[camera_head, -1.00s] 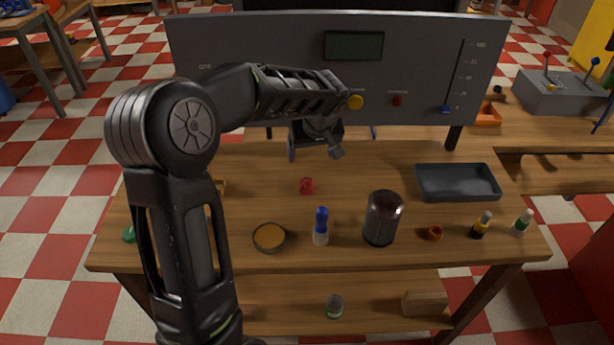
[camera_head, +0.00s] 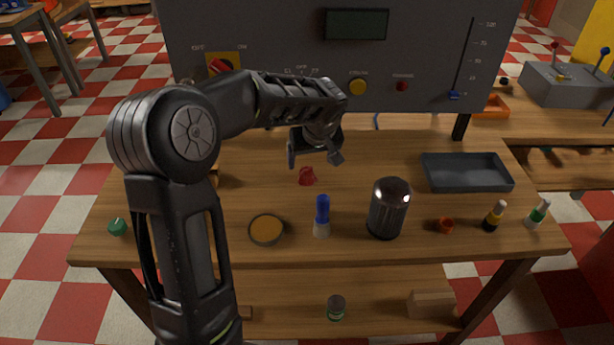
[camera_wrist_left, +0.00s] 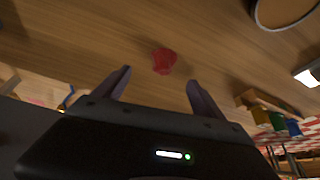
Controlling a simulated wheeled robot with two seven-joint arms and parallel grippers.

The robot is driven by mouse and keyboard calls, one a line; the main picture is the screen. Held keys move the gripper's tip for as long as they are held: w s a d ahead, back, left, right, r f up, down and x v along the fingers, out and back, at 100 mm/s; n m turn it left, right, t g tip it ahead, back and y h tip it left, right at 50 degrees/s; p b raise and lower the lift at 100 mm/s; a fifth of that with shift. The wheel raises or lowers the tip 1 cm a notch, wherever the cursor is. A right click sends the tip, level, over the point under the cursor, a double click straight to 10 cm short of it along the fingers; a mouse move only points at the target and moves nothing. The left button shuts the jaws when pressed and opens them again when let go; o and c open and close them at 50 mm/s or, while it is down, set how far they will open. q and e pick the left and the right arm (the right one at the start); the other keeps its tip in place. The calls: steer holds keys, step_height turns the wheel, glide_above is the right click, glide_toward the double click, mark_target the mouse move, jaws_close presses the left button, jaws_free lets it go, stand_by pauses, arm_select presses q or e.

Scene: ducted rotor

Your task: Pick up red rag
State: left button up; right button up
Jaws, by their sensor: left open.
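The red rag (camera_head: 307,176) lies as a small crumpled piece on the wooden table, near its middle. In the left wrist view the rag (camera_wrist_left: 164,61) shows on the table beyond the fingertips, roughly centred between them. My left gripper (camera_head: 316,157) is open and empty, above the table just behind the rag in the head view. Its two fingers also show spread apart in the left wrist view (camera_wrist_left: 158,84). The gripper is apart from the rag. My right gripper is not in view.
A blue-capped bottle (camera_head: 322,217), a dark canister (camera_head: 388,208) and a round dish (camera_head: 266,230) stand in front of the rag. A dark tray (camera_head: 466,187) lies at the right. A grey control panel (camera_head: 290,50) rises behind the table. Table around the rag is clear.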

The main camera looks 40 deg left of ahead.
mark_target(307, 169)
arm_select(q)
steer(key=shift+x, duration=1.25)
steer(key=shift+f+p, duration=0.1)
steer(key=shift+p, duration=0.2)
steer(key=shift+a+f, duration=0.2)
steer(key=shift+f, duration=0.05)
steer(key=p+x, duration=0.1)
steer(key=x, duration=0.2)
steer(key=shift+a+f+p, duration=0.15)
steer(key=shift+f+p, duration=0.15)
steer(key=shift+w+a+f, duration=0.1)
steer(key=shift+f, duration=0.3)
steer(key=shift+c, duration=0.6)
